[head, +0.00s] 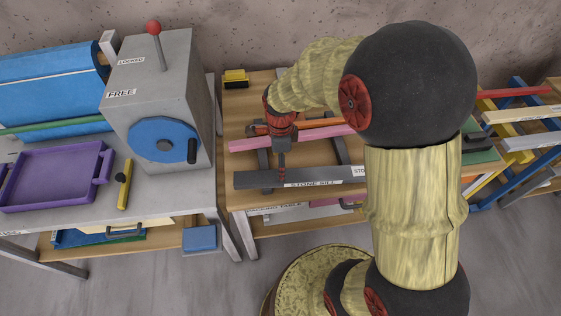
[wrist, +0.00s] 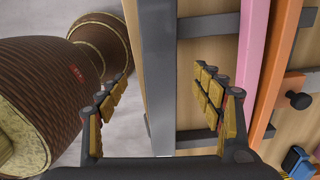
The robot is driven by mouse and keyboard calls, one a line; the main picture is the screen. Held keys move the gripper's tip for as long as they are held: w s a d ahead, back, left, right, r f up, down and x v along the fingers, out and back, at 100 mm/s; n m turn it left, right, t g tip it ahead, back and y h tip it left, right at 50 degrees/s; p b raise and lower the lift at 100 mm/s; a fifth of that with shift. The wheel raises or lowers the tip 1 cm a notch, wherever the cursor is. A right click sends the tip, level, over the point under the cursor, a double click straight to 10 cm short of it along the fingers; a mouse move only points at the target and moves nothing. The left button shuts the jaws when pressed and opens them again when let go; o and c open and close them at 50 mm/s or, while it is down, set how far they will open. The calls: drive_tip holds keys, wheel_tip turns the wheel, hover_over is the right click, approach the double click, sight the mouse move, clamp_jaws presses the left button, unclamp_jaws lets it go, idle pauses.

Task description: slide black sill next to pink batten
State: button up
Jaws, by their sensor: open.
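The black sill (head: 325,183), a long dark bar labelled "STONE SILL", lies along the front of the wooden table. The pink batten (head: 250,143) lies behind it, with a gap between them crossed by dark cross bars. My gripper (head: 282,172) points down at the sill, left of its label. In the wrist view my gripper (wrist: 162,95) is open, with one finger on each side of the sill (wrist: 158,60). The right finger is between the sill and the pink batten (wrist: 252,45). I cannot tell whether either finger touches the sill. My arm hides the right ends of both bars in the head view.
An orange bar (wrist: 278,55) runs just beyond the pink batten, with a black knob (wrist: 299,100) past it. A yellow-and-black block (head: 236,78) sits at the table's back left. A grey box with a blue wheel (head: 165,145) stands left, beside a purple tray (head: 55,178).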

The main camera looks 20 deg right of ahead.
drive_tip(key=shift+f+b, duration=0.95)
drive_tip(key=shift+f, duration=3)
drive_tip(key=shift+c, duration=1)
drive_tip(key=c, duration=1.5)
clamp_jaws()
